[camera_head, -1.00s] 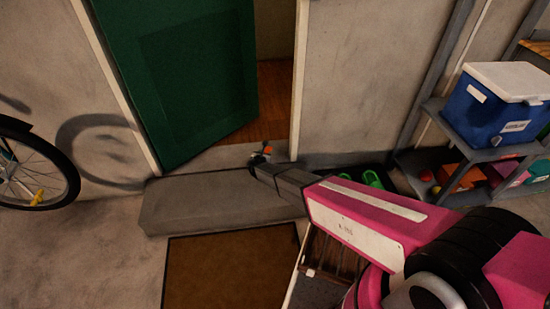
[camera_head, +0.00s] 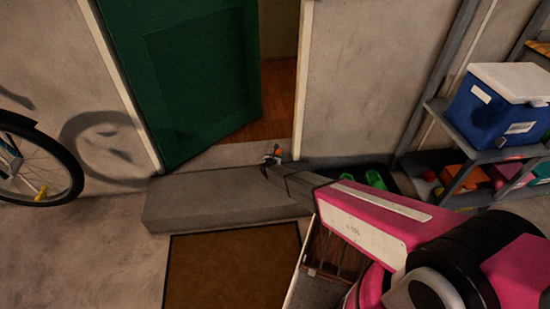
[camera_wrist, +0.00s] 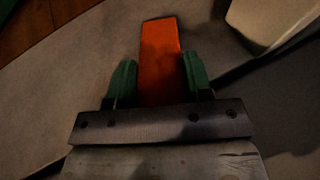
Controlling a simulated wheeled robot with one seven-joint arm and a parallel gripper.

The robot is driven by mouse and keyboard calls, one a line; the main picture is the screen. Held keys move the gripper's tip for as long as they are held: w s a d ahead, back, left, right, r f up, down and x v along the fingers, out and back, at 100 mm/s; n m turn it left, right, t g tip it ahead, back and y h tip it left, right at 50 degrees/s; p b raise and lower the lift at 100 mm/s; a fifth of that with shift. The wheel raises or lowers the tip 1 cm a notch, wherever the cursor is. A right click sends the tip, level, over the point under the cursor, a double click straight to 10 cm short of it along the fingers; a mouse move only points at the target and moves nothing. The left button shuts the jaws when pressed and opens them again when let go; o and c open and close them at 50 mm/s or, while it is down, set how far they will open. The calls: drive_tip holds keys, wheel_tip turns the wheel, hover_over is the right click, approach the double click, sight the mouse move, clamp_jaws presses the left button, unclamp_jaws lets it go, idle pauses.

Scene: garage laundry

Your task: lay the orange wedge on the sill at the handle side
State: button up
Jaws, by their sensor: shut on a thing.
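The orange wedge (camera_wrist: 160,52) is between the green fingertips of my gripper (camera_wrist: 159,75) in the wrist view, with its far end sticking out past them. My gripper (camera_head: 275,154) is shut on it. In the head view the wedge is tiny and mostly hidden. The sill (camera_head: 235,153) is the pale grey strip in the doorway; it also shows below the gripper in the wrist view (camera_wrist: 75,80). My gripper is at the sill's right end, close to the right door post. I cannot tell whether the wedge touches the sill. The green door (camera_head: 185,75) stands ajar; its handle is not visible.
The right door post (camera_head: 302,80) is close by my gripper. A grey step (camera_head: 225,200) lies in front of the sill, with a brown mat (camera_head: 230,268) before it. Green shoes (camera_head: 374,179) and a shelf with a blue cooler (camera_head: 495,105) are right; a bicycle wheel (camera_head: 35,165) is left.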

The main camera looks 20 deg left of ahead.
drive_tip(key=shift+f, duration=0.15)
drive_tip(key=o, duration=0.9)
